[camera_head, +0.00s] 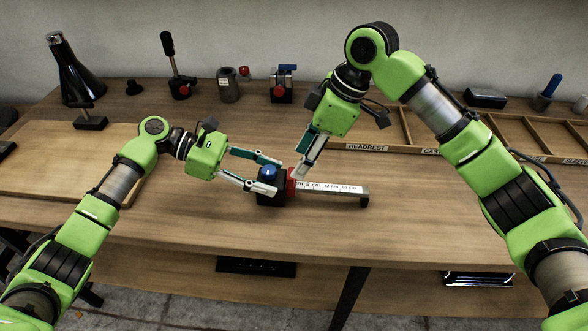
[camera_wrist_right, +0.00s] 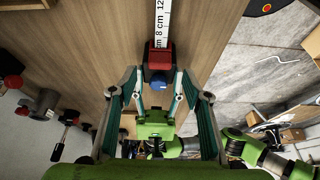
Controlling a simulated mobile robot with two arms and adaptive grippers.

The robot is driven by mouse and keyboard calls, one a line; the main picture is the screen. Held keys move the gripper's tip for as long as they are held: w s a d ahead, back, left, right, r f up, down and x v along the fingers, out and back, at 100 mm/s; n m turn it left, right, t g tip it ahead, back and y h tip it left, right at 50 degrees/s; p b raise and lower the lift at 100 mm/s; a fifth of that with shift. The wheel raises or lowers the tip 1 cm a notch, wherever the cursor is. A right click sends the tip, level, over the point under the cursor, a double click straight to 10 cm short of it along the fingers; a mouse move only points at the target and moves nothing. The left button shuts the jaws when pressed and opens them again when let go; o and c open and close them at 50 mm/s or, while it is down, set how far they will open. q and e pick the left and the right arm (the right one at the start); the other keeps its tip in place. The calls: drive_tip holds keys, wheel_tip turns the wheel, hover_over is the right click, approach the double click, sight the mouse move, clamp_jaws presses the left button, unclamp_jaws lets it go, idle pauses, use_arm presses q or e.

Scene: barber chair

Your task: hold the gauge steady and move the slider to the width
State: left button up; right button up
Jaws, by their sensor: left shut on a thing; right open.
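The gauge lies on the bench in the middle of the head view, a pale scale bar (camera_head: 335,188) printed in cm. At its left end is a black block (camera_head: 268,198) with a blue knob (camera_head: 268,172). The red slider (camera_head: 292,182) sits beside the block, at the low end of the scale; it also shows in the right wrist view (camera_wrist_right: 160,58). My left gripper (camera_head: 274,176) is shut on the black block from the left. My right gripper (camera_head: 301,168) is open, pointing down close to the slider; its fingers partly hide it. I cannot tell whether they touch it.
A labelled wooden tray (camera_head: 425,150) with compartments lies behind and right. A wooden board (camera_head: 65,165) lies at left. Along the back stand a black cone (camera_head: 75,75), a lever (camera_head: 172,65), a grey cylinder (camera_head: 228,85) and a blue-handled valve (camera_head: 283,85). The bench front is clear.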

sight(291, 182)
drive_tip(key=x, duration=0.5)
drive_tip(key=shift+w+f, duration=0.1)
drive_tip(key=shift+f, duration=0.05)
drive_tip(key=shift+a, duration=0.1)
